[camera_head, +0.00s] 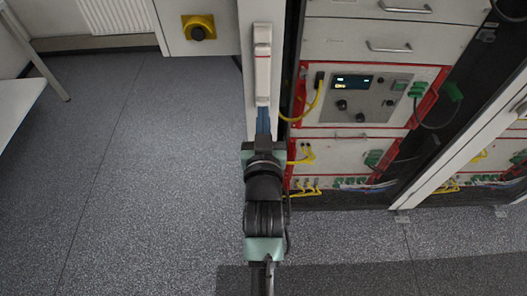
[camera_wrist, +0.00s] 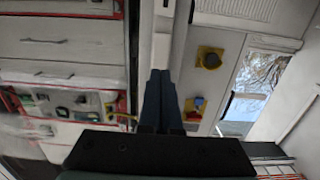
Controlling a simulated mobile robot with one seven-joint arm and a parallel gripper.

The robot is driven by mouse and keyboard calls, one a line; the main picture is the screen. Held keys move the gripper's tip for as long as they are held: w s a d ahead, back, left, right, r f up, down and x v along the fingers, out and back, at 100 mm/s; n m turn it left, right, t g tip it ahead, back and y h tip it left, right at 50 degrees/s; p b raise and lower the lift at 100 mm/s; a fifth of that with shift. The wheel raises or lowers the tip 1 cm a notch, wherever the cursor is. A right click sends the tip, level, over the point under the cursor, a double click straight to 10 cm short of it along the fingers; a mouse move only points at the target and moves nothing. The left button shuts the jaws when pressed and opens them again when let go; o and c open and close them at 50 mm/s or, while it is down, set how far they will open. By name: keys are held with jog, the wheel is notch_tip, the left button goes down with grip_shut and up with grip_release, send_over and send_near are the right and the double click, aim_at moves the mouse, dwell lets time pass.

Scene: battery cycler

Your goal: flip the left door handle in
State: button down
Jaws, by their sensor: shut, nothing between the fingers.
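The left door (camera_head: 247,80) stands open and shows nearly edge-on in the head view. Its handle (camera_head: 262,65) is a long, light grey upright piece with a dark reddish outline, lying along the door. Whether it sticks out at all I cannot tell. My gripper (camera_head: 263,108) is at the handle's lower end, its blue fingers together and empty. The fingertips seem to touch or nearly touch the handle. In the wrist view the shut fingers (camera_wrist: 159,75) point at the pale door strip (camera_wrist: 162,50), and they hide part of it.
The open cabinet holds an instrument panel (camera_head: 359,96) with yellow and green cables, right of the door. Drawers (camera_head: 390,45) sit above it. A right door frame (camera_head: 455,160) stands further right. The floor (camera_head: 150,170) at left is clear.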

jog(key=s+b, duration=0.1)
jog(key=s, duration=0.5)
jog(key=shift+s+f, duration=0.15)
jog(key=shift+f, duration=0.2)
jog(key=shift+s, duration=0.1)
jog(key=shift+r, duration=0.1)
jog(key=w+r+t, duration=0.3)
jog(key=r+t, duration=0.1)
jog(key=r, duration=1.9)
jog(key=s+r+t, duration=0.3)
jog(key=s+r, duration=0.2)
jog(key=r, duration=0.7)
jog(key=s+r+t, duration=0.3)
jog(key=s+r, duration=0.3)
jog(key=r, duration=0.6)
jog(key=shift+r, duration=0.35)
